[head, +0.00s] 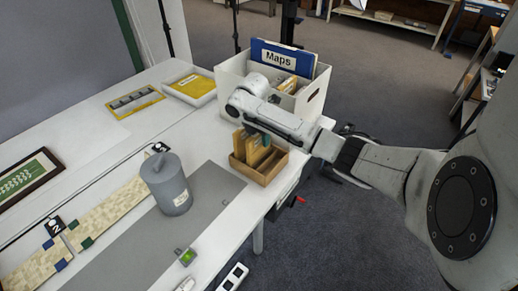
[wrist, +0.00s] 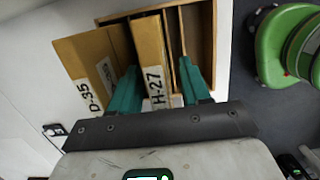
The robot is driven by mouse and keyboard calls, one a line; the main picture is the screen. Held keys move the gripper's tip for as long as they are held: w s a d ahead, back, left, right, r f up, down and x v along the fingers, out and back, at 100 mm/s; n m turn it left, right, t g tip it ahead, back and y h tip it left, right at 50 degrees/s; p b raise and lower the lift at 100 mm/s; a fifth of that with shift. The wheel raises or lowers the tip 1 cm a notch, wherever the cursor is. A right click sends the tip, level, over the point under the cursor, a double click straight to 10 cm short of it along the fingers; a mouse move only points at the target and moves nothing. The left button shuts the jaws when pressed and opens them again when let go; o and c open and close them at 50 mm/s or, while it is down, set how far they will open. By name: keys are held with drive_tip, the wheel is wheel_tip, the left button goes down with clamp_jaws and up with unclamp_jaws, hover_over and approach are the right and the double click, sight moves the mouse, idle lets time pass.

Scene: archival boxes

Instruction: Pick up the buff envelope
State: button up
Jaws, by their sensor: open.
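Tan, buff-coloured envelopes stand upright in a small wooden box (head: 268,174) on the table. In the wrist view, one envelope labelled H-27 (wrist: 149,50) stands between the two teal fingers of my gripper (wrist: 158,68). Another, labelled D-35 (wrist: 88,58), stands to its left, outside the left finger. I cannot tell which of the two is meant by the buff envelope. My gripper is open, its fingers either side of H-27. In the head view the gripper (head: 262,132) is over the box and partly hides the envelopes (head: 250,148). The wooden box (wrist: 209,40) has empty room at its right.
A white box (head: 312,98) with a blue Maps folder (head: 284,58) and tan items stands just behind. A grey lidded can (head: 168,184) stands to the left on a grey mat (head: 130,252). A yellow-topped tray (head: 192,87) lies behind left. The table's right edge is close.

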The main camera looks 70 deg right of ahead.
drive_tip(key=shift+f, duration=0.15)
drive_tip(key=shift+c, duration=0.2)
clamp_jaws()
idle(0.4)
